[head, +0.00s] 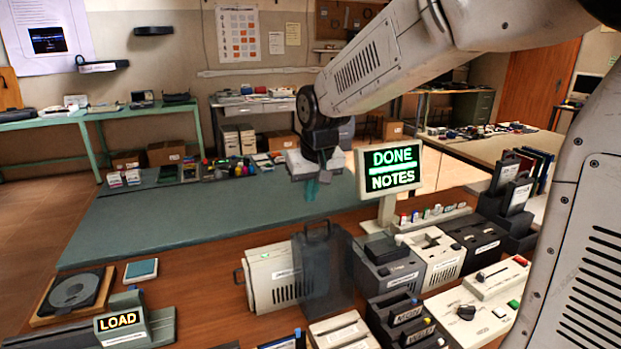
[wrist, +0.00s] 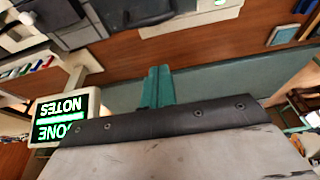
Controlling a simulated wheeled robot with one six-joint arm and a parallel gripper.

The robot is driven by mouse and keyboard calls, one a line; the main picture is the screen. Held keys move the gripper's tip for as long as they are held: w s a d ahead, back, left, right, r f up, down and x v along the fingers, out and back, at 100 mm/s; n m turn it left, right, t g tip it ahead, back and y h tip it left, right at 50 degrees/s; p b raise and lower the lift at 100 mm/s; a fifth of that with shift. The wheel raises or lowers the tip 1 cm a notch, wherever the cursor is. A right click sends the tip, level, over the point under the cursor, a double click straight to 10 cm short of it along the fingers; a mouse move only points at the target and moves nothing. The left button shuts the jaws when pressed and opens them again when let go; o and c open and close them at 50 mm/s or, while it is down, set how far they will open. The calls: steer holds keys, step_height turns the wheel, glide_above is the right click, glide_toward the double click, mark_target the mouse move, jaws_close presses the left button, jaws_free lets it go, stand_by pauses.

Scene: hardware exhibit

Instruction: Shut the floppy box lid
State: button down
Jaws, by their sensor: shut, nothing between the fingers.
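A smoky, see-through dark panel with a handle cut-out (head: 325,265) stands upright at the front middle of the wooden counter in the head view. It looks like the raised lid of the floppy box; the box's body is hard to make out. My gripper (head: 312,188) hangs above the blue-green mat, behind and above the panel, apart from it. Its teal fingers, also in the wrist view (wrist: 158,87), are together with nothing between them.
A beige case (head: 272,278) stands left of the panel, and grey and beige devices (head: 388,262) stand right of it. A DONE/NOTES sign (head: 390,168) rises right of my gripper. A LOAD sign (head: 120,320) is at front left. The mat (head: 200,215) is largely clear.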

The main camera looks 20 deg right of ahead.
mark_target(315, 229)
steer(key=shift+s+f, duration=1.5)
steer(key=shift+f, duration=0.05)
steer(key=shift+a, duration=0.15)
